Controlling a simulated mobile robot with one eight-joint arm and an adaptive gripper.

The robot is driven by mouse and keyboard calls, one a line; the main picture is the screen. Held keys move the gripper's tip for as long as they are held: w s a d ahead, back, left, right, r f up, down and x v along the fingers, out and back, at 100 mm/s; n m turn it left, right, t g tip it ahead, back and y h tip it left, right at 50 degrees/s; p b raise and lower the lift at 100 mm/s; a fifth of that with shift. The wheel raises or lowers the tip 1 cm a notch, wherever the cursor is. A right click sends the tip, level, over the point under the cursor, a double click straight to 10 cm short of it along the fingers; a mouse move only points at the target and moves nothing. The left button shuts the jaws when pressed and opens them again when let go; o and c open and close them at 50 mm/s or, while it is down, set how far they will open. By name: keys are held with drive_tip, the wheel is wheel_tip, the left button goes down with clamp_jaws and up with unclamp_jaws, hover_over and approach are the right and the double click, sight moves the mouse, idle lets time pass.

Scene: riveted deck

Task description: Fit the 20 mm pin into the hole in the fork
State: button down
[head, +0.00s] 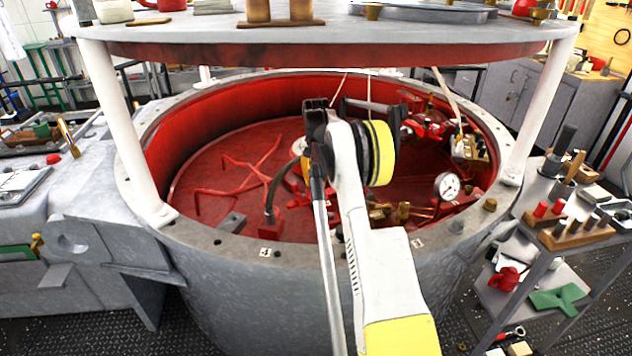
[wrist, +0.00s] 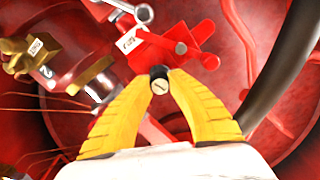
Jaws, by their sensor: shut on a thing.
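My gripper (wrist: 160,78) has two yellow fingers shut on a short dark pin (wrist: 159,86) with a pale, marked end face, seen in the wrist view. A red bracket with arms and a white tag (wrist: 151,52) lies just beyond the fingertips and appears to be the fork. A grey round end (wrist: 181,47) shows on it. The pin overlaps the bracket's near edge in the picture; I cannot tell whether they touch. The hole cannot be made out. In the head view my arm reaches into the red-lined vessel and hides most of the gripper and the fork.
Brass valve fittings (wrist: 45,52) and thin red wires lie left of the gripper; a dark hose (wrist: 285,75) curves at right. The vessel's grey rim (head: 215,238), white posts (head: 118,125) and raised lid (head: 330,47) surround the arm. A pressure gauge (head: 447,186) stands inside at right.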

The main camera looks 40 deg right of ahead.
drive_tip(key=shift+f, duration=0.2)
drive_tip(key=c, duration=1.3)
unclamp_jaws()
drive_tip(key=shift+r, duration=0.1)
wheel_tip(320, 180, up, 12)
drive_tip(key=shift+f, duration=0.1)
drive_tip(key=shift+s+f, duration=0.1)
